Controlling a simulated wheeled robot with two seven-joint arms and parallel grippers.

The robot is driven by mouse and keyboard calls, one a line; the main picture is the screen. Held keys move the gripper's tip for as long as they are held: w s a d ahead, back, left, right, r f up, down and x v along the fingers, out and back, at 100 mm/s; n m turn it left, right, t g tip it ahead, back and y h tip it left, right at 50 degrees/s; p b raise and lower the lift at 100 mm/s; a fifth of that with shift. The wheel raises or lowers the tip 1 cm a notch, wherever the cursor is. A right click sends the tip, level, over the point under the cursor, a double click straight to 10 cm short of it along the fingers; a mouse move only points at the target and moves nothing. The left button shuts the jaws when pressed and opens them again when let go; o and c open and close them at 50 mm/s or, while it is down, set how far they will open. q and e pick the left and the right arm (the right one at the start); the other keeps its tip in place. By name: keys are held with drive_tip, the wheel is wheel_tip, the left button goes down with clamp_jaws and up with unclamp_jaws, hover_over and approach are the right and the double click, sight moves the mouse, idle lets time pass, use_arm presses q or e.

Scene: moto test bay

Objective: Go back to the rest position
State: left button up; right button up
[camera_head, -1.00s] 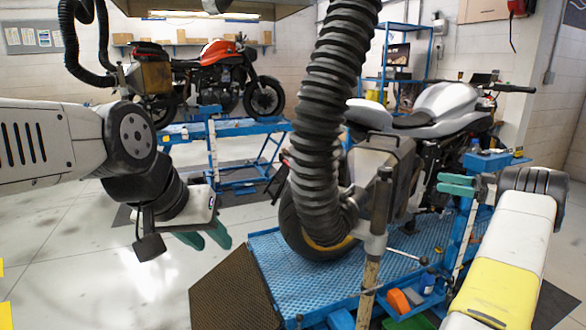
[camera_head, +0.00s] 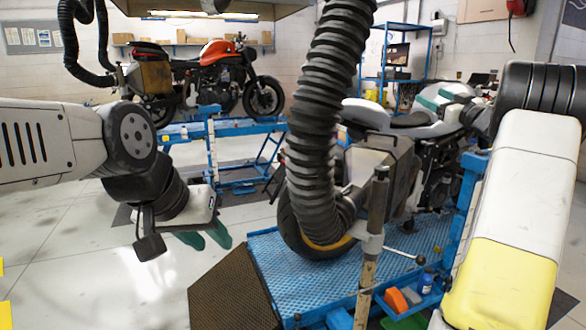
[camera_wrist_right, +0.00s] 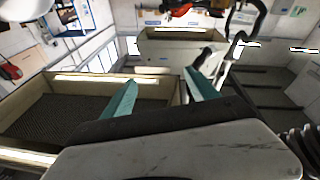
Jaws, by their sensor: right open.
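My left gripper (camera_head: 205,238) hangs over the bare floor in the head view, with its two green fingertips apart and nothing between them. My right gripper (camera_head: 443,93) shows behind my right arm, in front of the grey motorcycle's tank (camera_head: 457,88) in the picture. In the right wrist view my right gripper (camera_wrist_right: 160,90) has its two green fingers wide apart and empty. Whether the right fingers touch the motorcycle is not clear from the head view; the wrist view shows nothing between them.
A thick black hose (camera_head: 320,110) hangs down in front of the grey motorcycle, on a blue lift (camera_head: 300,270). A metal post (camera_head: 375,220) and a blue tray (camera_head: 425,295) stand in front. An orange motorcycle (camera_head: 215,75) is behind. Floor at left is clear.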

drive_tip(key=s+a+r+m+g+h, duration=0.2)
drive_tip(key=s+a+r+m+h, duration=0.2)
drive_tip(key=s+a+m+h, duration=0.4)
drive_tip(key=s+a+f+g+y, duration=0.1)
drive_tip(key=s+a+f+g, duration=0.2)
drive_tip(key=s+a+f, duration=0.4)
drive_tip(key=s+a+f+n+g+y, duration=0.1)
drive_tip(key=s+a+f+g, duration=0.3)
drive_tip(key=s, duration=1.2)
drive_tip(key=s+a+f+n+g+y, duration=0.1)
drive_tip(key=s+a+f+g, duration=0.3)
drive_tip(key=s+a+f, duration=0.6)
wheel_tip(320, 180, down, 2)
drive_tip(key=shift+s+f+y, duration=0.15)
drive_tip(key=shift+s+y, duration=0.25)
drive_tip(key=shift+s, duration=0.85)
